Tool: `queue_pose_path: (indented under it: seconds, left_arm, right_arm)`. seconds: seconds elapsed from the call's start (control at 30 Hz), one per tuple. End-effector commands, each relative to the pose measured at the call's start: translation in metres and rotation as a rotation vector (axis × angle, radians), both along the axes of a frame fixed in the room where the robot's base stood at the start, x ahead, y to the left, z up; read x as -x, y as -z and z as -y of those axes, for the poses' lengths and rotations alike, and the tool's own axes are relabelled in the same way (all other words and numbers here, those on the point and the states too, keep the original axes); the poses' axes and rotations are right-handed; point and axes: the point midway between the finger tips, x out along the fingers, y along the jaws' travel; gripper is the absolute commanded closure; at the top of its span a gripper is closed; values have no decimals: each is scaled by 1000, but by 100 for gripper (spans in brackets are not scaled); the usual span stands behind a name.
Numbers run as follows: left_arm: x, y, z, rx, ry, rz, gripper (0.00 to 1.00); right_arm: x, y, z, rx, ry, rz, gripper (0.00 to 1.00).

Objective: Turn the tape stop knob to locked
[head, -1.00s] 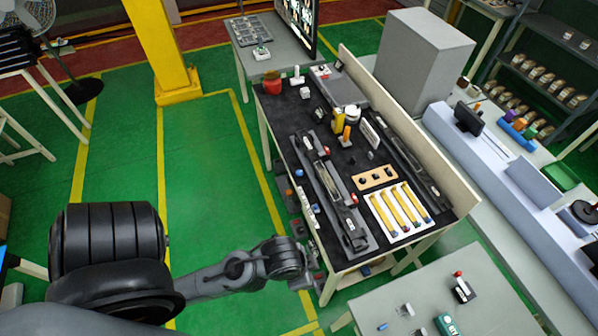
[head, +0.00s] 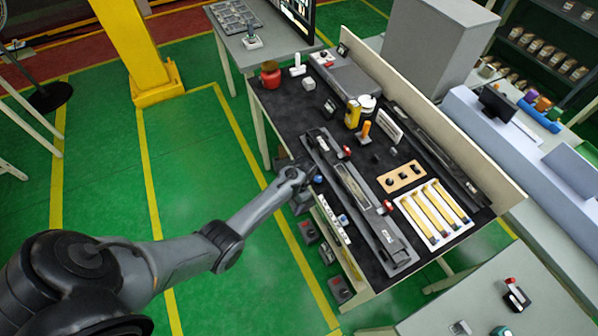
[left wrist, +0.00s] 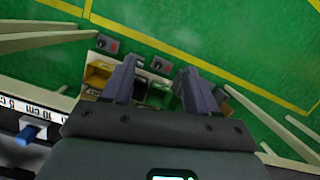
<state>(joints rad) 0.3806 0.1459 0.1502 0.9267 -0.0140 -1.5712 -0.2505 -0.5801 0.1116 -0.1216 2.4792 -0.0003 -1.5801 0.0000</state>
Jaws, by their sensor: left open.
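My left gripper (head: 301,187) is at the left long edge of the dark-topped workbench, mostly hidden by its own wrist in the head view. In the left wrist view its two fingers (left wrist: 158,82) are apart with nothing between them, above the floor and bins. A white ruler strip (head: 332,221) runs along that bench edge. A blue knob (left wrist: 27,134) sits by the ruler marks at the lower left of the left wrist view, outside the fingers. Blue knobs also show in the head view, one close beside the gripper (head: 318,178). I cannot tell which is the tape stop knob, or its setting.
A long grey fixture (head: 357,195) with red knobs lies on the bench, beside a white tray of yellow strips (head: 433,212). A wooden block (head: 400,177) and a red jar (head: 270,74) stand there too. Small bins (left wrist: 160,92) are below the edge.

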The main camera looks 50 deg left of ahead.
Motion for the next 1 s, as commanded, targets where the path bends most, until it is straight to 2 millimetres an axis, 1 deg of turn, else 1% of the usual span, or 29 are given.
queue_pose_path:
  seconds: [0.03,0.07,0.1,0.17,0.2,0.3,0.33,0.43,0.57,0.77,1.0]
  left_arm:
    - [-31,-11,-1,10,-12,37,42]
    - [-45,-20,-1,15,-17,54,42]
    - [-63,-32,-2,20,-22,82,42]
    - [-89,-53,-3,23,-27,129,42]
    - [-104,-67,-4,24,-30,159,42]
    - [-131,-94,-5,24,-30,213,42]
    - [-136,-100,-5,25,-31,224,42]
    - [-147,-111,-5,24,-30,248,42]
    - [-151,-112,-6,24,-30,257,42]
    - [-150,-98,-5,24,-30,256,42]
    - [-150,-70,-5,24,-29,256,42]
  right_arm:
    - [0,11,0,1,0,0,57]
    - [0,13,0,1,-1,0,57]
    - [0,16,1,2,0,0,57]
    - [0,20,1,4,-2,1,57]
    - [0,22,2,6,-2,0,57]
    - [0,25,3,11,-5,1,57]
    - [0,26,4,13,-5,1,57]
    - [0,28,5,18,-7,1,57]
    - [0,32,5,17,-7,2,57]
    - [0,46,3,12,-5,2,57]
    - [0,76,2,5,-1,2,57]
